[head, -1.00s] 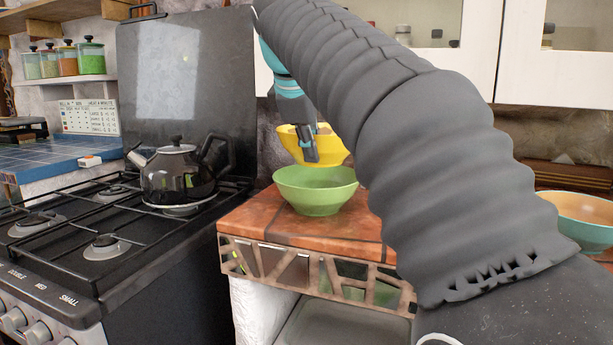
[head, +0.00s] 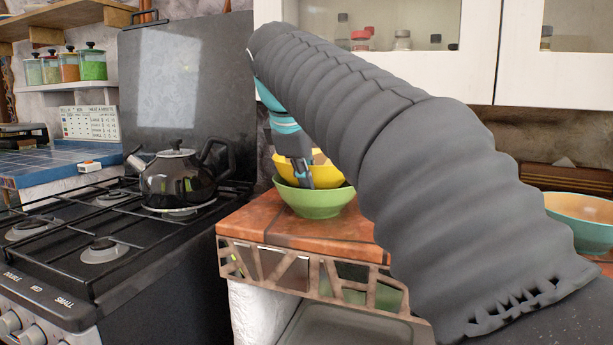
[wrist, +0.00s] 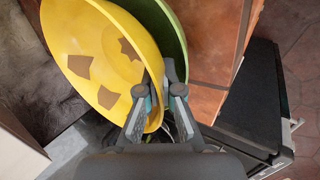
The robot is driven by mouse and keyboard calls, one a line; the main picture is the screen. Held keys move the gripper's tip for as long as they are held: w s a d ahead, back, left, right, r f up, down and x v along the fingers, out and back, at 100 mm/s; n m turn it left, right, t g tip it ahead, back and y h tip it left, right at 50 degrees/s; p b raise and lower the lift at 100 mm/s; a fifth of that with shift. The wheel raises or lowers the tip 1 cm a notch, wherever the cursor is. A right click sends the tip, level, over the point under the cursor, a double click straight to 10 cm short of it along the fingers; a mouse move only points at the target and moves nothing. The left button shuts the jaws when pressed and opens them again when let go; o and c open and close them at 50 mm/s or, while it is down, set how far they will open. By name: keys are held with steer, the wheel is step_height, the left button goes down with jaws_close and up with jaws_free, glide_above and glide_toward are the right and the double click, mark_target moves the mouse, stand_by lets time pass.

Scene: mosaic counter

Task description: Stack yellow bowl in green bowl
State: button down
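The green bowl (head: 316,204) stands upright on the tiled counter, in the middle of the head view. The yellow bowl (head: 326,172) is lowered into the green bowl's opening, with its upper part showing above the green rim. My gripper (head: 304,180) is at the yellow bowl's near rim. In the wrist view the fingers (wrist: 163,90) are closed on the rim of the yellow bowl (wrist: 95,45), which has brown patches inside. The green bowl (wrist: 170,30) shows behind it as a strip. Whether the yellow bowl rests on the green bowl's bottom is hidden.
A stove with a black kettle (head: 178,180) stands to the left of the counter (head: 270,226). An orange bowl with a teal outside (head: 582,220) is at the far right. My arm covers much of the counter's right side. Glass-fronted cabinets (head: 390,45) hang above.

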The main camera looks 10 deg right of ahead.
steer(key=shift+f, duration=0.35)
steer(key=c, duration=1.6)
jaws_free()
steer(key=shift+r, duration=0.15)
steer(key=shift+r, duration=0.35)
steer(key=shift+p+v, duration=1.45)
steer(key=shift+v, duration=4.65)
steer(key=s+d+f+m+y, duration=0.1)
steer(key=s+f+m, duration=0.2)
steer(key=f, duration=0.9)
steer(key=s+d+f+m+y, duration=0.1)
steer(key=s+f+m, duration=0.3)
steer(key=s+f, duration=0.5)
steer(key=s+d+f+m+y, duration=0.1)
steer(key=s+f+m, duration=0.3)
steer(key=f, duration=1.2)
steer(key=shift+s+d, duration=0.8)
steer(key=shift+s, duration=0.1)
